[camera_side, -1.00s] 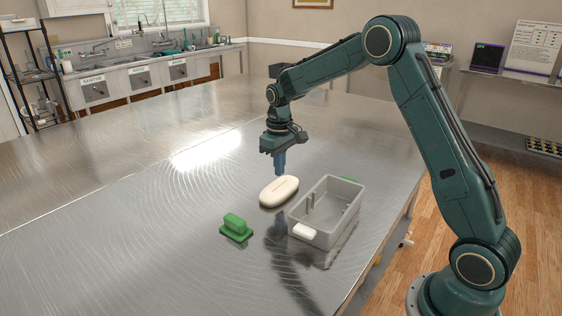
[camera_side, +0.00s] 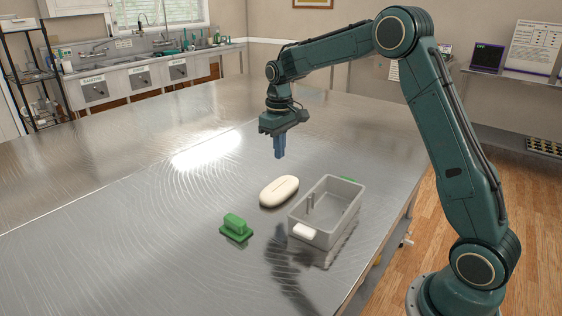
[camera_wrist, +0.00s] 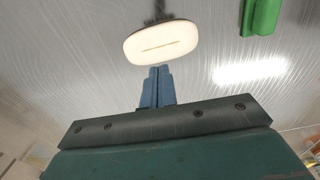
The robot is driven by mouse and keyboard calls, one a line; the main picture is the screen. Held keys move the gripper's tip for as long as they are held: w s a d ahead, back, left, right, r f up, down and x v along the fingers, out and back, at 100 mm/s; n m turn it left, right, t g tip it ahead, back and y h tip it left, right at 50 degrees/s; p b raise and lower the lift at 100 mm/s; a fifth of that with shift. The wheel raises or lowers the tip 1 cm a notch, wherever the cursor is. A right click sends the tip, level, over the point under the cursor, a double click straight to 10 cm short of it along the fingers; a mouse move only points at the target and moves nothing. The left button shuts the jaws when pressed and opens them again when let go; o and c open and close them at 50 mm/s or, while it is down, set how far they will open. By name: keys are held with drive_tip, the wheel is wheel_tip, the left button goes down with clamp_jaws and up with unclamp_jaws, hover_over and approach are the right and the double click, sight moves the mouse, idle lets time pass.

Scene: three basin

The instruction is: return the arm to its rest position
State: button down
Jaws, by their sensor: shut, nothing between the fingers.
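My gripper (camera_side: 279,147) is shut and empty, its blue fingers together and pointing down. It hangs in the air above the steel table, above and slightly behind a cream oval soap-like block (camera_side: 279,191). In the wrist view the closed blue fingers (camera_wrist: 157,72) show just below the cream block (camera_wrist: 162,42), with a gap in height between them that I cannot measure. My arm reaches in from the right, bent at its elbow.
A grey open basin (camera_side: 327,212) stands right of the cream block, with a white piece on its near end. A green handled block (camera_side: 236,228) sits to the left; it also shows in the wrist view (camera_wrist: 262,16). The table's left and back are clear.

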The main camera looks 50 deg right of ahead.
drive_tip(key=shift+r, duration=0.1)
drive_tip(key=s+a+r+t, duration=0.1)
drive_tip(key=s+a+r, duration=0.3)
drive_tip(key=s+r, duration=0.25)
drive_tip(key=s+a+r+t, duration=0.25)
drive_tip(key=s+r, duration=0.25)
drive_tip(key=s, duration=0.3)
drive_tip(key=s+a+f+t, duration=0.1)
drive_tip(key=s+a, duration=0.1)
drive_tip(key=s, duration=0.6)
drive_tip(key=s+a+f+t, duration=0.1)
drive_tip(key=s+a, duration=0.1)
drive_tip(key=s, duration=0.7)
drive_tip(key=shift+a, duration=0.3)
